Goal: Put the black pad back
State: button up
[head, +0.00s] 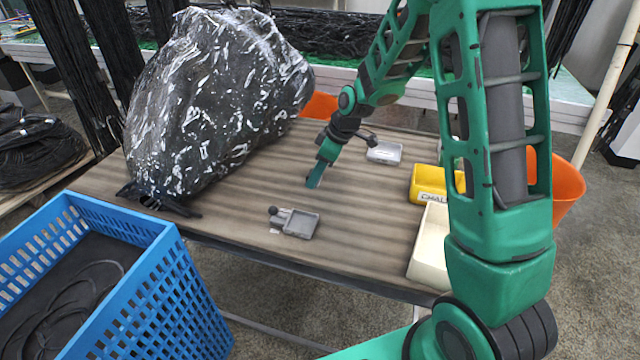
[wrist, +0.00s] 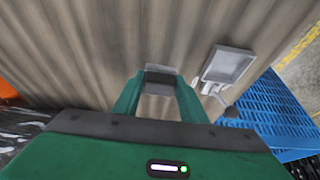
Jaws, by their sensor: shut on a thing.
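My gripper (head: 317,180) is low over the middle of the wooden table, pointing down. In the wrist view its two green fingers (wrist: 158,82) are closed on a small block with a dark top edge and a grey face, which I take to be the black pad (wrist: 159,76). In the head view the pad is too small and covered to make out. A shallow grey tray with a round knob (head: 300,224) lies on the table, nearer and a little left of my gripper. It also shows right of the fingers in the wrist view (wrist: 228,67).
A light grey labelled tray (head: 384,153), a yellow labelled bin (head: 424,186) and a cream bin (head: 430,245) stand on the right of the table. A large dark plastic-wrapped bundle (head: 215,100) fills the left. A blue crate (head: 165,290) stands in front. The table's middle is clear.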

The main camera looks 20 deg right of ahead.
jog(key=shift+w+d+f, duration=0.45)
jog(key=shift+d+f, duration=0.15)
jog(key=shift+d, duration=0.05)
jog(key=shift+f, duration=1.9)
jog(key=o, duration=1)
jog(key=shift+v, duration=6.15)
